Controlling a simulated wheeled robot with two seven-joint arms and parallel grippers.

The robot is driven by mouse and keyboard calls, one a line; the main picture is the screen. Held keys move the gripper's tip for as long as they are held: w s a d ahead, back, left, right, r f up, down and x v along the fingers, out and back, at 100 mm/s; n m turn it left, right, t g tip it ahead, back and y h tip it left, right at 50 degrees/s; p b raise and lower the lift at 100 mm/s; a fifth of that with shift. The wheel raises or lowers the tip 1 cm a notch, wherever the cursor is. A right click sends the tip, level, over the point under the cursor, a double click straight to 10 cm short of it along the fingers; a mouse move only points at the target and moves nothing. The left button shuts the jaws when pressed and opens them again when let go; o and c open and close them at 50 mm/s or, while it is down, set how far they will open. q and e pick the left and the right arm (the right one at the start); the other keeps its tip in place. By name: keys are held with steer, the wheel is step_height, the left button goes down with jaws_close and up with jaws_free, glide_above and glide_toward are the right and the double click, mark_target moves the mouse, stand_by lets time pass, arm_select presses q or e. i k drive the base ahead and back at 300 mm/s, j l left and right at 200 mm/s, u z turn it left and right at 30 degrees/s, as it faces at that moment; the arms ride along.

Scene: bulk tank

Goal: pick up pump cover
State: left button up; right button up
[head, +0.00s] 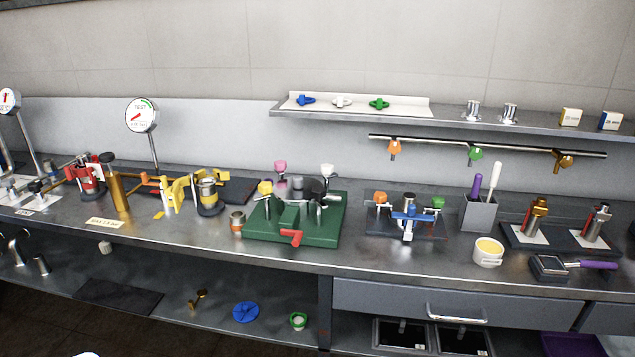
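A green pump-like unit (270,225) stands on the counter near the middle, with a red lever (290,237) at its front and pink, yellow and white knobs around it. A dark round part (308,187) sits on top of it. A round blue disc (246,312) with raised ribs lies flat on the lower shelf. No label marks either one as the pump cover, so I cannot tell which it is.
A wall shelf (440,113) holds colored knobs, metal cups and small boxes. A gauge (142,116), a yellow clamp unit (180,190), a white cup (488,252) and a grey tool holder (479,213) crowd the counter (350,262). Its front strip is mostly clear.

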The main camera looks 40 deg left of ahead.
mark_target(296, 189)
steer(key=u, duration=1.3)
steer(key=j+z, duration=0.1)
steer(key=i, duration=0.05)
